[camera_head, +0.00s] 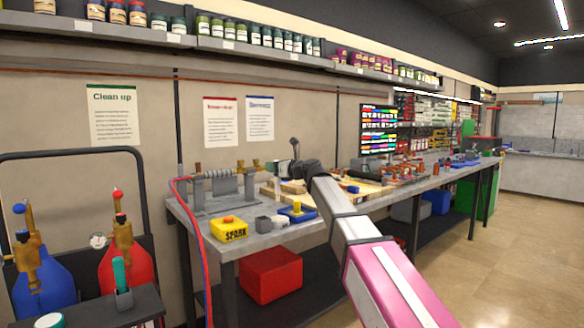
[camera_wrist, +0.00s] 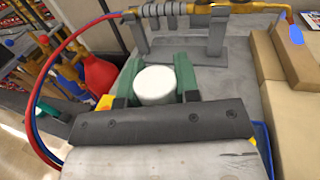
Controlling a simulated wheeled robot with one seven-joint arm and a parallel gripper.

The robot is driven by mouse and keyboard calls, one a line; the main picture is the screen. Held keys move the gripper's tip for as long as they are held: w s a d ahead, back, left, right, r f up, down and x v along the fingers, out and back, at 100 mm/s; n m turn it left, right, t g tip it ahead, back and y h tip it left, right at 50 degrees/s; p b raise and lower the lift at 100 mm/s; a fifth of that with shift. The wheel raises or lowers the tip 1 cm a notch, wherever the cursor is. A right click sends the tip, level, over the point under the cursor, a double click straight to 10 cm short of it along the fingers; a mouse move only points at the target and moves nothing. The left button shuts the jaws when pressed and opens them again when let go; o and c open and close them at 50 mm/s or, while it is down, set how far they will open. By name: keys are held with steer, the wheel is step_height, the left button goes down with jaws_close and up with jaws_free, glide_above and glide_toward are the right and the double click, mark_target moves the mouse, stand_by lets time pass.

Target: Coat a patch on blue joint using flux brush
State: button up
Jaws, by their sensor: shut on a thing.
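My gripper (camera_wrist: 156,84) is shut on a white round-ended thing (camera_wrist: 155,84), seen end-on between its green fingers in the wrist view. I cannot tell whether this is the flux brush; any bristles are hidden. In the head view my gripper is over the workbench, largely hidden by my arm, and what it holds is not clear. Copper pipework (camera_head: 402,172) stands farther along the bench. I cannot pick out the blue joint with certainty. A teal-handled thing (camera_head: 119,272) stands in a small holder at the lower left.
A brass torch (camera_wrist: 220,9) with red and blue hoses rests on a grey stand (camera_wrist: 216,36); its curved end shows a blue tip (camera_wrist: 296,35). A yellow box (camera_head: 230,229) is at the bench front. Tan blocks (camera_wrist: 284,66) lie to the right. Gas cylinders (camera_head: 128,262) stand left.

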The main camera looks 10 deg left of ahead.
step_height(320, 180, down, 6)
steer(key=shift+w+d, duration=0.15)
steer(key=shift+w, duration=0.05)
stand_by(0.5)
steer(key=shift+f, duration=0.5)
stand_by(1.6)
steer(key=shift+r, duration=0.1)
step_height(320, 180, up, 7)
stand_by(0.9)
stand_by(0.5)
